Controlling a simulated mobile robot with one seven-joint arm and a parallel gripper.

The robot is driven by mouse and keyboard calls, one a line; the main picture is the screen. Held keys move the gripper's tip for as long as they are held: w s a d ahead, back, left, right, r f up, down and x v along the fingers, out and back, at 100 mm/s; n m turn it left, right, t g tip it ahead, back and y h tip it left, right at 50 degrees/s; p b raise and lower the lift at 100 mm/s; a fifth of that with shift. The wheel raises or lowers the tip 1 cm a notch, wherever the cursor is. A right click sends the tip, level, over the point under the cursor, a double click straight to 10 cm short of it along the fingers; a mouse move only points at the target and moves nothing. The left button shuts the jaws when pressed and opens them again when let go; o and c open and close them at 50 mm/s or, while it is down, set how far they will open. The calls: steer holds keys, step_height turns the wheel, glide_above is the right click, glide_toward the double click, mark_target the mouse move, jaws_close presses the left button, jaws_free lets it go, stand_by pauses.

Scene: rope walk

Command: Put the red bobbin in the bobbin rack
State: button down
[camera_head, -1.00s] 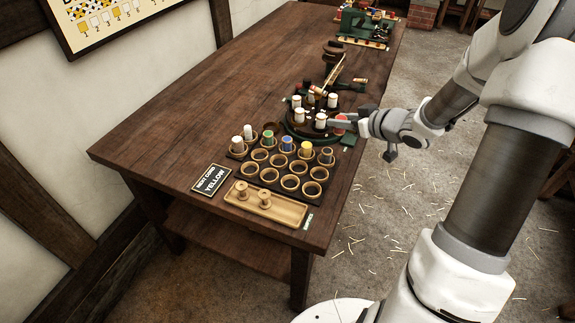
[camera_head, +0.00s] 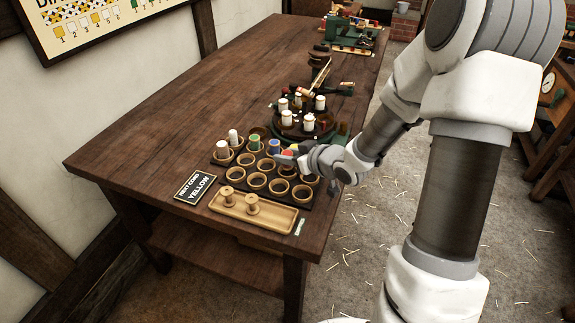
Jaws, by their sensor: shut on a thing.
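The bobbin rack (camera_head: 241,172) is a dark tray of round wooden cups near the table's near end. Its back row holds white bobbins (camera_head: 222,149), a green bobbin (camera_head: 255,141) and a blue bobbin (camera_head: 274,146). My gripper (camera_head: 287,155) is over the right part of the rack, just right of the blue bobbin. It is shut on the red bobbin (camera_head: 289,152), of which only a small patch shows between the fingers. My gripper and wrist hide the cups at the rack's right end. I cannot tell whether the red bobbin touches a cup.
A round dark stand (camera_head: 292,131) with several white bobbins is behind the gripper. A wooden tray (camera_head: 270,220) with two empty spools lies in front of the rack. A sign (camera_head: 195,187) reading "NEXT CORD YELLOW" is at left. The table's left side is clear.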

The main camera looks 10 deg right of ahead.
steer(key=shift+f, duration=1.15)
steer(key=shift+f+b, duration=0.25)
steer(key=shift+b, duration=0.15)
steer(key=c, duration=0.8)
jaws_free()
steer(key=shift+r, duration=0.1)
steer(key=shift+r+p, duration=0.25)
steer(key=shift+p, duration=0.05)
steer(key=p+v, duration=0.3)
steer(key=v, duration=0.7)
steer(key=shift+s+d+r, duration=0.15)
steer(key=shift+s+d, duration=0.05)
steer(key=shift+s, duration=0.1)
steer(key=shift+s+d+r, duration=0.15)
steer(key=shift+s+d, duration=0.05)
steer(key=shift+s, duration=0.3)
